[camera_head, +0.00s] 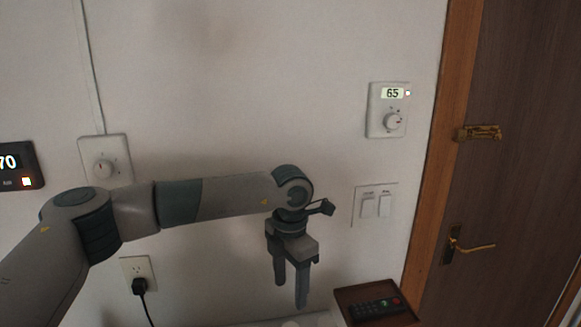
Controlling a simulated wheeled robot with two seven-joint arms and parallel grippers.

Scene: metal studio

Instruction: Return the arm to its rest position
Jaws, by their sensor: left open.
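My left arm (230,195) comes in from the left side and reaches across the lower middle of the view in front of the wall. My left gripper (290,287) hangs from its end and points down. Its two fingers are apart, with nothing between them. It is left of and below the double light switch (376,205). My right gripper is not in view.
A thermostat with a dial (389,110) reads 65 on the wall. A dial plate (106,160), a dark display (18,167) and an outlet with a plug (138,272) are at left. A remote (377,309) lies on a brown surface (350,293). A brown door (515,130) is at right.

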